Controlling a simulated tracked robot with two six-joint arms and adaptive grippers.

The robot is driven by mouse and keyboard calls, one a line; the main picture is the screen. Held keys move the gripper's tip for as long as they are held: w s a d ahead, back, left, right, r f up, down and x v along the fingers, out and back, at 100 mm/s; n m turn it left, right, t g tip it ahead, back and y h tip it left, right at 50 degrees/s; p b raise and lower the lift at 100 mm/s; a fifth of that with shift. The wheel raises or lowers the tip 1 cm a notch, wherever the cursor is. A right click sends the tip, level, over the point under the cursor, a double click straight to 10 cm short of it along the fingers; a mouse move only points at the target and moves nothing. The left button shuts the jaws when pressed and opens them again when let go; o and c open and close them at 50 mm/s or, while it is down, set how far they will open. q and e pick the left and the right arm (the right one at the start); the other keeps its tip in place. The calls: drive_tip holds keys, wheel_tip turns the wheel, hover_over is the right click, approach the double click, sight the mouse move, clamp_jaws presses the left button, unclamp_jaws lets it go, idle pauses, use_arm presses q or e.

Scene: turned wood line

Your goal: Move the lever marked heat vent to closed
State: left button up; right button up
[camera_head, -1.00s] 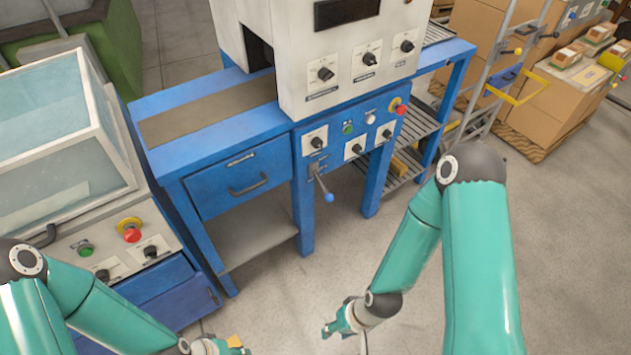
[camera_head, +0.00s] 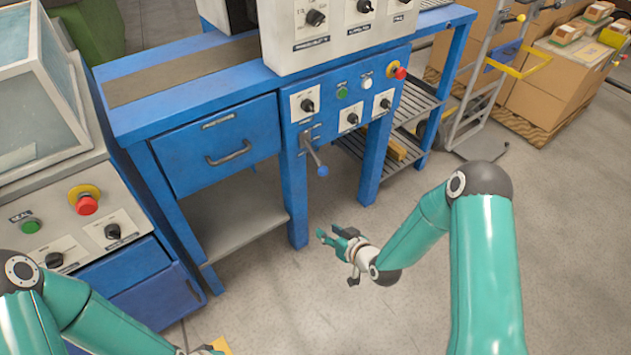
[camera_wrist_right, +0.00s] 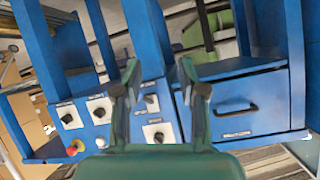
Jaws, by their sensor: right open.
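A lever with a grey shaft and a blue ball knob (camera_head: 322,170) sticks out from the front of the blue machine, below its control panel, in the head view. Its knob hangs down and slightly right. Small plates sit by its pivot, but their lettering is too small to read. My right gripper (camera_head: 336,257) is open and empty, below and right of the knob and apart from it. In the right wrist view my right gripper (camera_wrist_right: 159,75) faces the panel, seen upside down; I cannot make out the lever clearly there. My left gripper (camera_head: 205,350) is mostly cut off at the bottom edge.
The machine panel (camera_head: 330,112) carries black knobs, green and white buttons and a red stop button (camera_head: 400,72). A drawer (camera_head: 222,147) is left of the lever. A glass-topped unit (camera_head: 40,110) stands far left. A hand truck (camera_head: 485,85) and boxes are back right. Floor before the lever is clear.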

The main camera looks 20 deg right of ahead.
sight(320, 166)
drive_tip(key=w+d+n+t+y+b, duration=0.4)
drive_tip(key=w+d+t+b, duration=0.45)
drive_tip(key=b, duration=0.65)
use_arm(q)
wheel_tip(320, 166, down, 21)
drive_tip(key=b, duration=0.2)
drive_tip(key=shift+b, duration=0.3)
use_arm(e)
drive_tip(key=shift+n+t+h, duration=0.4)
drive_tip(key=shift+n+t, duration=0.1)
drive_tip(key=shift+t, duration=0.15)
drive_tip(key=x, duration=0.5)
drive_tip(key=a+x, duration=0.1)
drive_tip(key=x, duration=1)
drive_tip(key=shift+w+a, duration=0.15)
drive_tip(key=shift+a, duration=0.2)
use_arm(q)
drive_tip(key=shift+r, duration=0.1)
use_arm(e)
drive_tip(key=shift+c, duration=0.3)
clamp_jaws()
